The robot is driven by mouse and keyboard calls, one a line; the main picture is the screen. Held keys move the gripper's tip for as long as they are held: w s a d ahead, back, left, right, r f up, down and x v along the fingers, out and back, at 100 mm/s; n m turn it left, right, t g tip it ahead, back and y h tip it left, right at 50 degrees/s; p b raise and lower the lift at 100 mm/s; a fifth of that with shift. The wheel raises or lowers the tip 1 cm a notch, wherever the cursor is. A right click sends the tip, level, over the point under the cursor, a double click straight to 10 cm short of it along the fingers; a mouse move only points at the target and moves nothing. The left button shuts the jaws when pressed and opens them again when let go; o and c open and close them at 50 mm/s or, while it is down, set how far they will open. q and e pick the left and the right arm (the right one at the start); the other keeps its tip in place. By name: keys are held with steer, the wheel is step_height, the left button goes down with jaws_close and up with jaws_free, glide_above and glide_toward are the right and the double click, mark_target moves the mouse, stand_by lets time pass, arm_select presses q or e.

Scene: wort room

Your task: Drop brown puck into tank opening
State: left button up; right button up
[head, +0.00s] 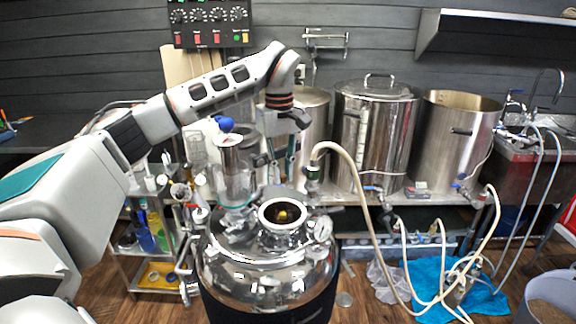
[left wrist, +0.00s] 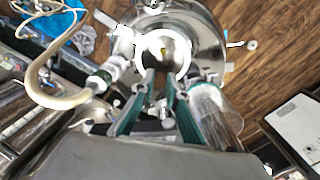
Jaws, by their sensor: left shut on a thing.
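The shiny steel tank (head: 265,255) stands in the lower middle of the head view, with its round opening (head: 282,213) on top. A small yellow spot shows inside the opening, also in the left wrist view (left wrist: 164,50). My left gripper (head: 281,178) points down, above and slightly behind the opening in the head view. In the left wrist view its green-sided fingers (left wrist: 162,76) reach toward the near rim of the opening. My right gripper is out of view.
A glass cylinder with a blue knob (head: 235,175) stands on the tank left of the opening. Large steel kettles (head: 372,135) stand behind. A blue sheet (head: 455,290) lies on the floor.

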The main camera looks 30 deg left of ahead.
mark_target(282, 199)
arm_select(q)
steer(key=shift+s+f, duration=0.1)
steer(key=shift+f, duration=0.3)
steer(key=shift+s+f, duration=0.15)
steer(key=shift+f, duration=0.2)
step_height(282, 199, down, 7)
steer(key=shift+r, duration=0.1)
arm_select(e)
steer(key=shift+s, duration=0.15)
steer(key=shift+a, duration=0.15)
arm_select(q)
steer(key=shift+d, duration=0.1)
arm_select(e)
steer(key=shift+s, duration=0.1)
